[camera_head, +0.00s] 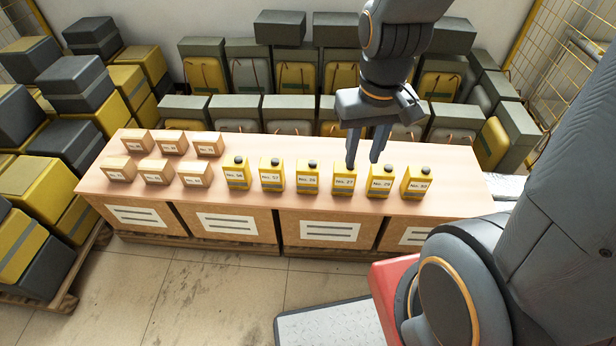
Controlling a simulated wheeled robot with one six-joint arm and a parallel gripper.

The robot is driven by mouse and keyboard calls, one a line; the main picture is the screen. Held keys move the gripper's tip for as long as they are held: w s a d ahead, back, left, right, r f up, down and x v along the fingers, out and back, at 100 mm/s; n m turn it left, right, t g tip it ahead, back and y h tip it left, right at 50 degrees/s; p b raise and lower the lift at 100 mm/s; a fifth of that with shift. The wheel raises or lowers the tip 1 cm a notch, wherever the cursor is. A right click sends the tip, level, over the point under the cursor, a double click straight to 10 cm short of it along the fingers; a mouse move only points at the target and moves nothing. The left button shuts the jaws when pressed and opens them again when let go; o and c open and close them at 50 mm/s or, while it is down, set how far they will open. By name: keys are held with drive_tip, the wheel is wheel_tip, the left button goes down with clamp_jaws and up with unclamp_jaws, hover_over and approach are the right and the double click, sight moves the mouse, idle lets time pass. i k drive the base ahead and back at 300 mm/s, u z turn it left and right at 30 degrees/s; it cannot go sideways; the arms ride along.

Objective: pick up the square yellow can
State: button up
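Several square yellow cans with dark caps and white number labels stand upright in a row on the right half of the wooden table (462,190). One labelled what looks like No. 27 (343,181) stands just below my gripper in the picture. Its neighbours are a can to its right (380,182), one at the right end (416,184) and one to its left (307,178). My gripper (363,160) points down with its two fingers apart and nothing visible between them. It appears above or behind the row, between two cans; its exact height is hard to tell.
Small cardboard boxes (117,170) stand on the table's left part. Yellow and grey cases (290,74) are stacked behind the table, and more cases (40,180) at left. A yellow mesh fence (570,55) stands at right.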

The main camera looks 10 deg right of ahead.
sight(307, 171)
drive_tip(key=u, duration=1.75)
drive_tip(key=i, duration=0.8)
drive_tip(key=z, duration=1.7)
